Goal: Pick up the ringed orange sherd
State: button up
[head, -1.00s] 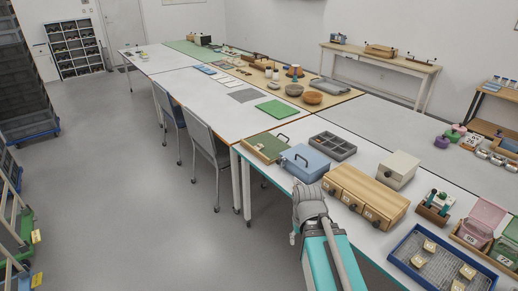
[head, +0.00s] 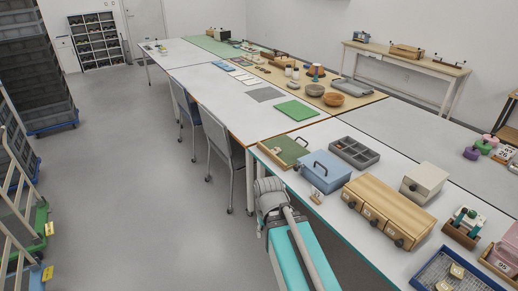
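I cannot make out a ringed orange sherd in the head view. An orange-brown bowl (head: 333,99) and a grey bowl (head: 314,89) stand on the tan board on the far table, too far off to show any ring marking. A small orange cone-like piece (head: 317,70) stands behind them on the same board. Small tan pieces (head: 457,270) lie in a blue mesh tray (head: 428,272) at the lower right. My arm shows at the bottom centre, beside the near table's edge, but my gripper's fingers do not show.
The near table carries a wooden drawer box (head: 388,208), a blue box (head: 325,172), a grey compartment tray (head: 355,152) and a green-lined tray (head: 283,150). Grey chairs (head: 220,140) stand along the tables' left side. The floor (head: 130,190) left of them is clear, with racks farther left.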

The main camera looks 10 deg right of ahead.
aim_at(276, 151)
jog(key=u, duration=0.15)
jog(key=i, duration=1.25)
jog(key=z, duration=0.7)
